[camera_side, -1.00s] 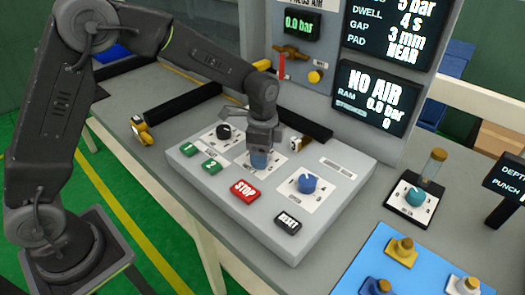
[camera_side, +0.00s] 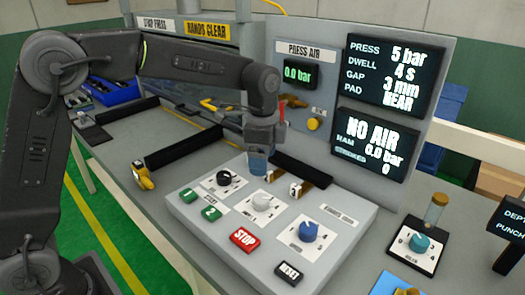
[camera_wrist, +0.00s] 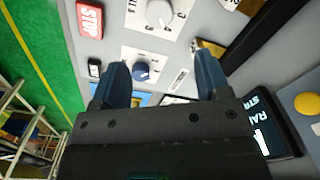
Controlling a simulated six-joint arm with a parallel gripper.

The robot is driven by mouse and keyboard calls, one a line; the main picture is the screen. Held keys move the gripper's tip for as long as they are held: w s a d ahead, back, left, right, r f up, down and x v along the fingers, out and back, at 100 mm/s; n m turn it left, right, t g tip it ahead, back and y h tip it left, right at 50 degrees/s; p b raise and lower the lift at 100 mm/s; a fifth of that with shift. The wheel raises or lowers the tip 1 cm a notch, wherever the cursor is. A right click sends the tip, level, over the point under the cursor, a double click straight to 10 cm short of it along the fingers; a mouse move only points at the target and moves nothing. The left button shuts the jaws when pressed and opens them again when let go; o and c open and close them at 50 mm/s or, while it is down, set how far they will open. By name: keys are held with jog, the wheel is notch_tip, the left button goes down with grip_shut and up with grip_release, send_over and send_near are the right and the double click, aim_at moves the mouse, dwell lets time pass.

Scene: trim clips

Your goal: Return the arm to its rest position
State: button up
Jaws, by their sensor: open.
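My gripper (camera_side: 258,163) hangs above the back part of the grey control panel (camera_side: 345,228), fingers pointing down. In the wrist view my gripper (camera_wrist: 160,85) has its two blue fingers apart with nothing between them. The panel carries a black knob (camera_side: 223,179), a white knob (camera_side: 262,198) and a blue knob (camera_side: 308,231). It also has green buttons 1 (camera_side: 188,195) and 2 (camera_side: 211,214), a red STOP button (camera_side: 244,239) and a black RESET button (camera_side: 289,273). The gripper is clear of the knobs.
Display screens (camera_side: 376,142) stand on the upright board behind the panel, reading NO AIR and 0.0 bar. A gauge (camera_side: 298,75) and a yellow knob (camera_side: 313,123) are on that board. A dial block with a cylinder (camera_side: 421,243) stands at right. Black rails (camera_side: 184,148) lie at left.

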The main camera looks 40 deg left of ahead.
jog(key=shift+r, duration=0.8)
jog(key=s+a+r+n+t, duration=0.1)
jog(key=s+a+r+n, duration=0.15)
jog(key=s, duration=0.35)
jog(key=s+a+r+n+t, duration=0.1)
jog(key=s+r+n+t, duration=0.15)
jog(key=s, duration=0.35)
jog(key=s+a+f+n+t, duration=0.2)
jog(key=s+n, duration=0.5)
jog(key=s, duration=0.5)
jog(key=shift+s+a+f, duration=0.2)
jog(key=shift+a+f, duration=0.05)
jog(key=shift+f, duration=0.05)
